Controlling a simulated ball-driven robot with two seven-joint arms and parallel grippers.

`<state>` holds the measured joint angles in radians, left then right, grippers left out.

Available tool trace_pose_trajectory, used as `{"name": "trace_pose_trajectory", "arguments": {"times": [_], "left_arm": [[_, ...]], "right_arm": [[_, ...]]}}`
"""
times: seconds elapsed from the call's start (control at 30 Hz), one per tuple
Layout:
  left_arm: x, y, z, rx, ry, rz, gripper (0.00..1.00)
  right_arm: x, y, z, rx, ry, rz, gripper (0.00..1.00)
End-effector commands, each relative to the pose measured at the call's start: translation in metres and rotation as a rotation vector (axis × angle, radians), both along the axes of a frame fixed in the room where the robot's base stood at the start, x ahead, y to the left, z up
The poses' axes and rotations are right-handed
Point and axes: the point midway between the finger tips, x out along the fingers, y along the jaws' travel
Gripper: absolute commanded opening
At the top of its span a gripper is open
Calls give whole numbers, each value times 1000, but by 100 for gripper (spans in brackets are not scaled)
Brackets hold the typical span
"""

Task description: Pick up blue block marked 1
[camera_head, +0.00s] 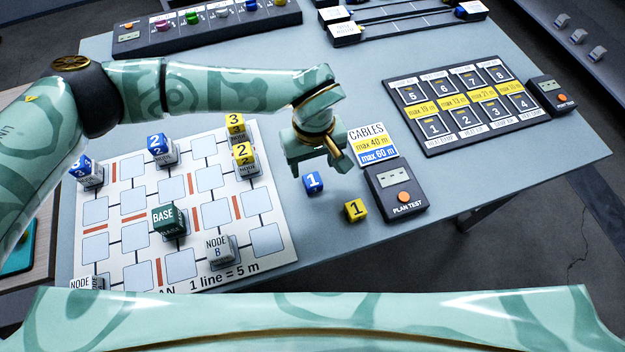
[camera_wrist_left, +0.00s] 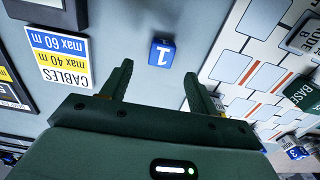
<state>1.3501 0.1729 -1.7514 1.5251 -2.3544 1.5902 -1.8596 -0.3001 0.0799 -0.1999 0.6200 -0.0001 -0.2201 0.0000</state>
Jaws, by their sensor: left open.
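The blue block marked 1 (camera_head: 313,183) lies on the grey-blue table, right of the white plan board. In the left wrist view the same blue block (camera_wrist_left: 162,54) sits beyond the fingertips, between their lines. My left gripper (camera_head: 318,164) is open and empty, above and just behind the block in the head view. Its two fingers also show in the left wrist view (camera_wrist_left: 157,80), apart, with bare table between them. The block is not touched. My right gripper is not in view.
A yellow block marked 1 (camera_head: 355,210) lies close by on the right. The plan test box (camera_head: 398,190) and cables card (camera_head: 373,144) stand further right. The plan board (camera_head: 275,238) holds several blocks on the left. A numbered panel (camera_head: 462,147) lies at the right.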

Motion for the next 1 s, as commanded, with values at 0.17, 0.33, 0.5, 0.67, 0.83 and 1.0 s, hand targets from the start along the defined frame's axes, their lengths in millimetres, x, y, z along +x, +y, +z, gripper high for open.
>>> {"name": "trace_pose_trajectory", "arguments": {"times": [0.17,0.33,0.5,0.67,0.83,1.0], "left_arm": [[-1,0,-15,-1,2,1,60],[-3,2,-44,-1,6,3,60],[-2,2,-61,-2,2,3,60],[-2,2,-61,-2,0,2,60],[-2,2,-61,-2,0,1,32],[-2,2,-61,-2,0,1,12]], "right_arm": [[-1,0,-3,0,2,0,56],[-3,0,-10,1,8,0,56],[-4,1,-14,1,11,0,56],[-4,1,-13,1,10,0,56],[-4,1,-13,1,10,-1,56],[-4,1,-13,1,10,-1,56]]}}
